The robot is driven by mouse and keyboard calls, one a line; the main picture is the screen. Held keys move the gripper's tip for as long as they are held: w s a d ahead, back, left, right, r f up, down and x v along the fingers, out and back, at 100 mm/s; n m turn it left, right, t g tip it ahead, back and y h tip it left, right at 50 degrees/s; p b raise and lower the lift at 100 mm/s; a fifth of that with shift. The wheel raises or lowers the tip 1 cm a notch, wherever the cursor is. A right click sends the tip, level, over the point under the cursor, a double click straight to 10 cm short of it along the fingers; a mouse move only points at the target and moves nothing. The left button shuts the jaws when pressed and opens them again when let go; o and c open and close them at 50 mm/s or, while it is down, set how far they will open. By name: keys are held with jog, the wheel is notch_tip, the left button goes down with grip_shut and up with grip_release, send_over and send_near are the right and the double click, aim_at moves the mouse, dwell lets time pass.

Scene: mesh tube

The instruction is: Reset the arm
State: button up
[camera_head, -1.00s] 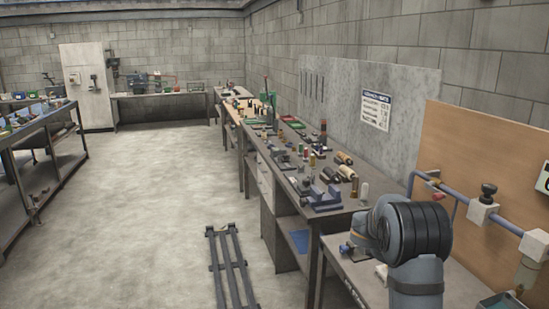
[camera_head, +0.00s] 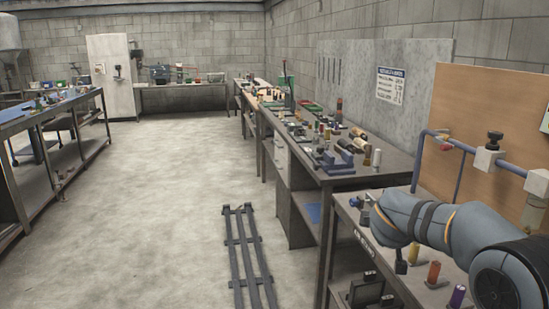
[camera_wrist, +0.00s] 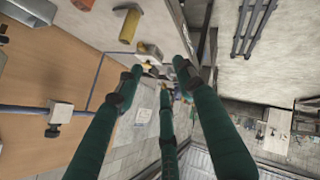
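My arm (camera_head: 430,222) reaches in from the right edge of the head view, above the near workbench (camera_head: 395,262). In the head view I cannot make out my gripper. In the wrist view my gripper (camera_wrist: 160,76) shows long dark green fingers with black joints. The fingers stand apart with a gap between the tips, and nothing is held. Small bench items show behind the tips, too small to name.
A tan board (camera_head: 480,100) with a blue pipe (camera_head: 510,168) stands behind the near bench. An orange cylinder (camera_head: 433,273) and a purple one (camera_head: 457,296) stand below my arm. A cluttered bench (camera_head: 345,180) extends beyond. The floor (camera_head: 150,210) left of the rails (camera_head: 245,260) is mostly clear.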

jog(key=shift+n+t+y, duration=0.3)
jog(key=shift+n+y, duration=0.1)
jog(key=shift+y, duration=0.2)
jog(key=shift+s+a+f+b, duration=0.25)
jog(key=shift+a+f+b, duration=0.6)
jog(key=shift+f+b, duration=0.35)
jog(key=shift+s+a+f+b, duration=0.2)
jog(key=shift+a+f+b, duration=0.65)
jog(key=shift+f+b, duration=0.35)
jog(key=shift+r, duration=0.15)
